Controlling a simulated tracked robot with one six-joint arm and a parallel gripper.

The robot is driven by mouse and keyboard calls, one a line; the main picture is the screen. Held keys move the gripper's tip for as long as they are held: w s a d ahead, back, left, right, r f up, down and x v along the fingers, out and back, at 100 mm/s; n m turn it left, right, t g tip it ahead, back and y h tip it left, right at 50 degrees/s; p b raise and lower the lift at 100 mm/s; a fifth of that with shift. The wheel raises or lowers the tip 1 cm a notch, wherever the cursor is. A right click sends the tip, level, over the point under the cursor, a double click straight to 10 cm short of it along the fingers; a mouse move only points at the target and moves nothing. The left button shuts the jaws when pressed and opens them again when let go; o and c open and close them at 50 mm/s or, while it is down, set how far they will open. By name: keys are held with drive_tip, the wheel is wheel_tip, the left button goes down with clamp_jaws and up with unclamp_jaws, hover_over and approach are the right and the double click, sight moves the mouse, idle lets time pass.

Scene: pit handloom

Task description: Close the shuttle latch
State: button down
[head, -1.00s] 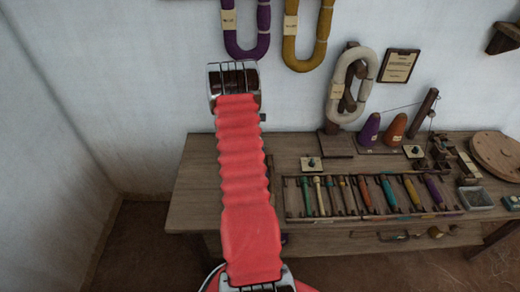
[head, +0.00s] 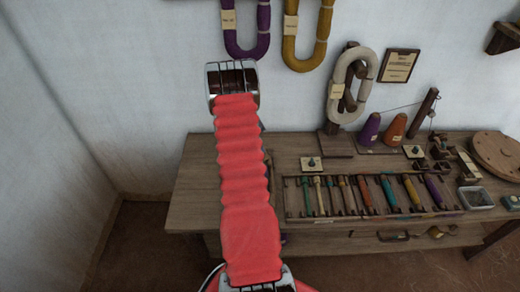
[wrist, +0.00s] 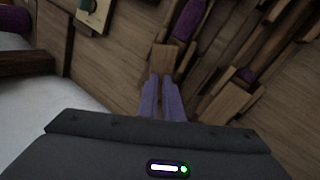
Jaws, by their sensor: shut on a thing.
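In the wrist view my gripper (wrist: 162,80) has its two pale purple fingers close together, shut on a small wooden piece (wrist: 165,60) at their tips. I cannot tell for certain whether this piece is the shuttle latch. Just beyond it lies a purple wound bobbin (wrist: 189,20) in a narrow dark wooden holder that may be the shuttle. The fingers hide part of the contact. In the head view my red arm hides the gripper, and I cannot pick out the shuttle or latch there.
In the head view a wooden bench (head: 200,175) carries a rack (head: 330,214) of coloured bobbins, with purple (head: 370,129) and orange (head: 394,128) cones behind. The bench's left end looks clear.

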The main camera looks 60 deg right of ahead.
drive_tip(key=shift+f+m, duration=0.1)
drive_tip(key=shift+m, duration=1.3)
drive_tip(key=c, duration=2.2)
unclamp_jaws()
drive_tip(key=shift+w+a+r, duration=0.1)
drive_tip(key=shift+w+r, duration=0.1)
drive_tip(key=shift+r, duration=0.35)
drive_tip(key=v, duration=1.2)
drive_tip(key=shift+w+a+r, duration=0.15)
drive_tip(key=shift+a+r, duration=0.05)
